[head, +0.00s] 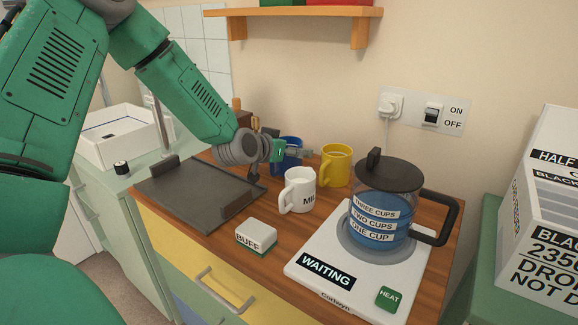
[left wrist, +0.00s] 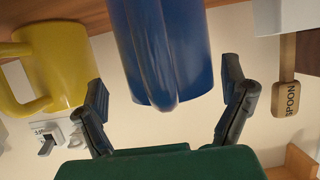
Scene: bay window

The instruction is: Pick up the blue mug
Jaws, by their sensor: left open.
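The blue mug (head: 288,165) stands at the back of the wooden counter, partly hidden behind my left gripper (head: 298,154). In the left wrist view the blue mug (left wrist: 185,50) is large, its handle facing the camera. There my left gripper (left wrist: 166,88) is open, with one black finger on each side of the mug. I see gaps between the fingers and the mug, and cannot tell how far the mug lies beyond the fingertips. My right gripper is in neither view.
A yellow mug (head: 336,166) stands close right of the blue one, and a white mug (head: 299,190) in front. A kettle (head: 385,215) sits on a white heating plate (head: 335,277). A dark tray (head: 190,192) lies left; a shelf (head: 300,12) hangs above.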

